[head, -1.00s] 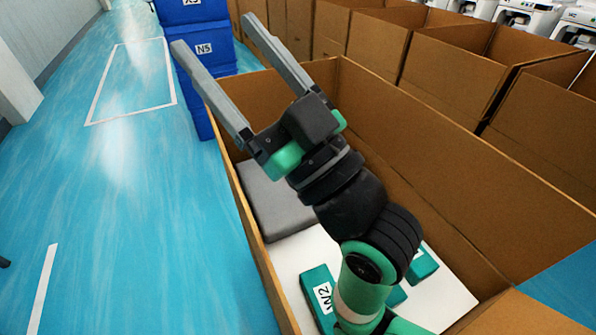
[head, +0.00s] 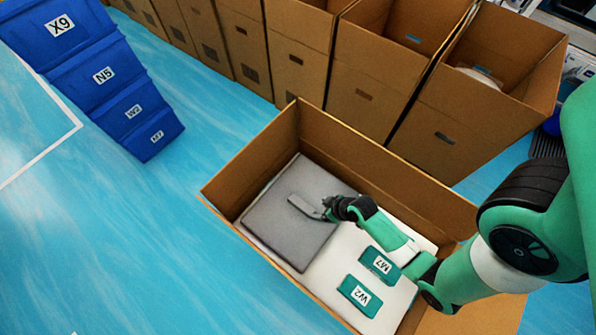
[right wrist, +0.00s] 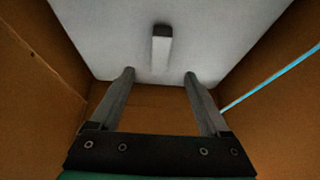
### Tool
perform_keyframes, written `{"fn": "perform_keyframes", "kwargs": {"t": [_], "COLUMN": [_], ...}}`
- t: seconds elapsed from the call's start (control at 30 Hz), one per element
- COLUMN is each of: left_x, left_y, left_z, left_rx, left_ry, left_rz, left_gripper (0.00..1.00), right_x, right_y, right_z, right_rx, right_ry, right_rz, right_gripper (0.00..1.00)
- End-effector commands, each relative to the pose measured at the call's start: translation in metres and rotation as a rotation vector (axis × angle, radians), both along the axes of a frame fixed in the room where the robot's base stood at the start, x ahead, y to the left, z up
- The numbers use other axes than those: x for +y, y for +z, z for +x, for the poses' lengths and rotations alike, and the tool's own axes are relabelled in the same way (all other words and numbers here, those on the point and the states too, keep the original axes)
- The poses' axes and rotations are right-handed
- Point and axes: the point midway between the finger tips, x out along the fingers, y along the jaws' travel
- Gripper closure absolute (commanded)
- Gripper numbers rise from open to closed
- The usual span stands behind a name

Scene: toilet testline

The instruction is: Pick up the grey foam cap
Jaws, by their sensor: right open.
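The grey foam cap (head: 283,232) is a flat grey slab in the far left part of an open cardboard box in the head view. My right gripper (head: 300,205) reaches over it, fingers pointing left. In the right wrist view the gripper (right wrist: 159,74) is open and empty, with both fingers apart. A pale surface, which looks like the cap (right wrist: 100,30), fills the upper part of that view. A short light bar with a dark end (right wrist: 161,48) shows on it, ahead of the gap between the fingers. Contact cannot be told. My left gripper is out of view.
The cardboard box (head: 222,190) has high walls around the cap. Teal blocks marked M7 (head: 379,265) and W2 (head: 359,296) lie on a white sheet (head: 330,262) beside it. Blue crates (head: 104,76) stand at upper left. Several cardboard boxes (head: 297,58) stand behind. Blue floor is free at left.

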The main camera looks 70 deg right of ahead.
Motion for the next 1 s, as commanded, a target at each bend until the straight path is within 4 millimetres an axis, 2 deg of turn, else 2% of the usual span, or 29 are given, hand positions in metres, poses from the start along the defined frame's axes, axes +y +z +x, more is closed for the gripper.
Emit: {"fn": "perform_keyframes", "kwargs": {"t": [0.07,0.17,0.4,0.5,0.7,1.0], "left_x": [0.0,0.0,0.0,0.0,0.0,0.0], "left_y": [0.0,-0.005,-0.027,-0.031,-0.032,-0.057], "left_z": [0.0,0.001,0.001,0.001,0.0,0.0], "left_rx": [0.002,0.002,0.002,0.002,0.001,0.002], "left_ry": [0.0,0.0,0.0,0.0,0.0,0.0], "left_rz": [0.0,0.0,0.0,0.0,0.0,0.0], "left_gripper": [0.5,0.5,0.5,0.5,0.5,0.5], "right_x": [-0.003,-0.003,-0.01,-0.012,-0.013,-0.019], "right_y": [0.002,-0.005,-0.045,-0.054,-0.058,-0.096], "right_z": [0.002,0.005,0.026,0.032,0.036,0.062], "right_rx": [-0.004,-0.006,-0.006,-0.006,-0.008,-0.006], "right_ry": [-0.005,-0.003,-0.001,-0.001,-0.001,-0.001], "right_rz": [-0.004,-0.004,-0.005,-0.005,-0.005,-0.005], "right_gripper": [0.2,0.2,0.2,0.2,0.2,0.2]}}
